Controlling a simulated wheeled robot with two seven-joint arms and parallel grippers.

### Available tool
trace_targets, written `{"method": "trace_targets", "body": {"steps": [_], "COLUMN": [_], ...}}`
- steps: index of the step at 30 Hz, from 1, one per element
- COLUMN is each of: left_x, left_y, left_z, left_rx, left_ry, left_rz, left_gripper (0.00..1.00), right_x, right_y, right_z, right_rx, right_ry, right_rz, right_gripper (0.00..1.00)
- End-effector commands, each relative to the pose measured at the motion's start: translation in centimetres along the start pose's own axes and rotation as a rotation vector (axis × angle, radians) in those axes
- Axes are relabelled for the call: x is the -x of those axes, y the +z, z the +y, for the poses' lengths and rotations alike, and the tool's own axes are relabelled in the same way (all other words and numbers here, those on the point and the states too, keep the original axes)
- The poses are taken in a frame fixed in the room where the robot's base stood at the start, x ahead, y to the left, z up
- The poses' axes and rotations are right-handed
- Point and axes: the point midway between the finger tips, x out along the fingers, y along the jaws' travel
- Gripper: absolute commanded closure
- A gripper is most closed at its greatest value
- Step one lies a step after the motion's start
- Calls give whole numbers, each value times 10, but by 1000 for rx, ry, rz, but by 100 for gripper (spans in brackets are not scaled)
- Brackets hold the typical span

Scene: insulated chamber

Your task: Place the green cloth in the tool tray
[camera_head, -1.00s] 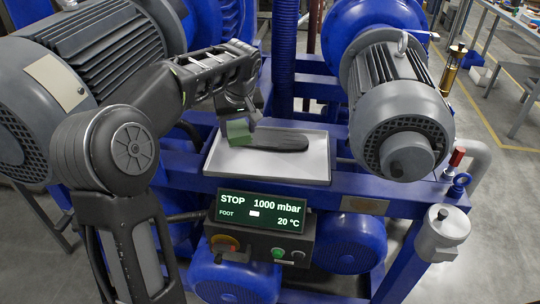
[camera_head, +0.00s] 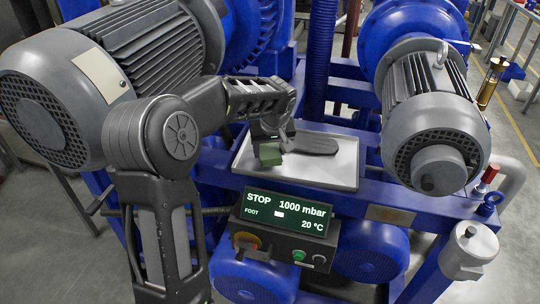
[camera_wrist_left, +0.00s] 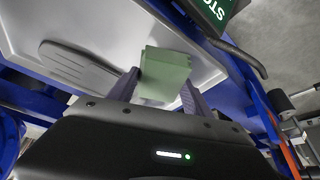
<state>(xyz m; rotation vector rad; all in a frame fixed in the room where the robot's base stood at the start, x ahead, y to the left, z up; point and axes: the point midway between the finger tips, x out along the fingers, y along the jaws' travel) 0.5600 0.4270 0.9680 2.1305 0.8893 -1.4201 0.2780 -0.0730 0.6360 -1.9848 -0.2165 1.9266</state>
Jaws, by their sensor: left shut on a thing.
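The green cloth (camera_head: 270,154) is a small folded block held between the fingers of my left gripper (camera_head: 268,140). It also shows in the left wrist view (camera_wrist_left: 164,74), with one finger on each side of it. The tool tray (camera_head: 325,175) is a shallow light-grey metal tray on the blue frame. The cloth is over the tray's left part in the head view; I cannot tell whether it touches the tray floor. A dark flat paddle-shaped tool (camera_head: 312,144) lies in the tray, and also shows in the left wrist view (camera_wrist_left: 80,62). My right gripper is not in view.
A control panel (camera_head: 285,213) with a lit display stands just in front of the tray. A large grey motor (camera_head: 436,120) is to the right and another grey motor (camera_head: 95,80) to the left. The tray's front right part is bare.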

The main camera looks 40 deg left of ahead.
Motion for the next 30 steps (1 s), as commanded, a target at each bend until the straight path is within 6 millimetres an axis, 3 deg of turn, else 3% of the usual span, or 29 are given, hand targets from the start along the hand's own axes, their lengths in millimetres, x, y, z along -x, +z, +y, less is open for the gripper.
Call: {"method": "trace_targets", "body": {"steps": [6, 17, 18, 25, 30], "left_x": [-23, -27, -26, -26, -26], "left_y": [10, 12, 11, 11, 11], "left_z": [0, 0, 0, 0, 0], "left_rx": [0, 0, 0, 0, 0], "left_ry": [-1, 0, 0, 0, 0], "left_rz": [-2, 0, 0, -1, -1], "left_gripper": [86, 86, 40, 21, 20], "right_x": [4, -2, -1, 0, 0], "right_y": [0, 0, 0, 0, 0], "right_z": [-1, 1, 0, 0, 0], "right_rx": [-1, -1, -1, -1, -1], "right_ry": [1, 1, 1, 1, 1], "right_rz": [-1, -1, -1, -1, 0], "right_gripper": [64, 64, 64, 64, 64]}}
